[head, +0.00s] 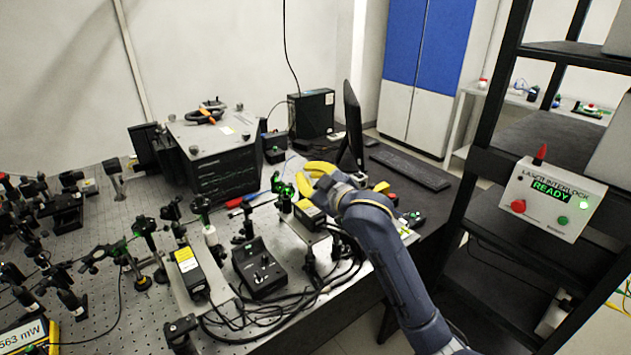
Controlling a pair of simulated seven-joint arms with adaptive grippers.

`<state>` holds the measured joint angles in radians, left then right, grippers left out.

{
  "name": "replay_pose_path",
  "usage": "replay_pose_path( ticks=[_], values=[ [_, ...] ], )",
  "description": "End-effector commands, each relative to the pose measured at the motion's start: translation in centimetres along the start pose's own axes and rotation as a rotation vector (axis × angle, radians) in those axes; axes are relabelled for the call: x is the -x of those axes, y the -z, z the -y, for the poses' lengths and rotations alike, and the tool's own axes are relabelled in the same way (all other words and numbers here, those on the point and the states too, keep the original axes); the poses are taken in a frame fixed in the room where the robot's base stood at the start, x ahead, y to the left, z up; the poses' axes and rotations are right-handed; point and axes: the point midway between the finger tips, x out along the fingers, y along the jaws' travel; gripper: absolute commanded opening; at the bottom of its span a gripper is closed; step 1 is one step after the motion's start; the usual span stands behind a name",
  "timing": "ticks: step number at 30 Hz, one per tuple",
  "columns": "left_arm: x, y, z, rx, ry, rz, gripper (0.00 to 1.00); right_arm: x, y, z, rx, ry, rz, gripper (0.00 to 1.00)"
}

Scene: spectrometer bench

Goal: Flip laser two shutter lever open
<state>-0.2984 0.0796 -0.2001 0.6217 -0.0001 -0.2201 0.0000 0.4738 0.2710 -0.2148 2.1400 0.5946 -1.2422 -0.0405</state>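My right gripper (302,174), with yellow fingers, is above the back end of a black laser box with a yellow label (308,211). Its fingertips are beside a post mount with a green glow (286,191). The view does not show clearly whether the fingers are apart or touch the mount. A second black box with a yellow label (190,268) stands farther left on a metal plate. I cannot read which box is laser two. The shutter lever cannot be made out and may be hidden by my gripper. My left gripper is not in view.
A black control box (259,267) and loose cables (264,318) lie between the lasers. Optics posts crowd the perforated bench at left. A monitor (352,128) and keyboard (410,168) stand behind my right arm. An interlock panel (551,198) reading READY hangs on the right rack.

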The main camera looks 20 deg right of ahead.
Motion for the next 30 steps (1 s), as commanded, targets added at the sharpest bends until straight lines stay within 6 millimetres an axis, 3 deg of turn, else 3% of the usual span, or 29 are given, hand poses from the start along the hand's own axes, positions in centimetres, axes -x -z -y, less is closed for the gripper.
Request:
replay_pose_path(
  ticks=[7,16,30],
  values=[
    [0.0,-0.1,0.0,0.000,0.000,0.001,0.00,-4.2,0.0,0.0,-0.001,0.000,0.001,0.00],
    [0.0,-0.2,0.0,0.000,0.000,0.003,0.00,-3.0,-3.1,0.0,0.001,0.000,0.002,0.00],
    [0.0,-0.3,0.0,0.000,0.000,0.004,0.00,-2.7,-3.8,0.0,0.001,-0.001,0.000,0.00]
  ],
)
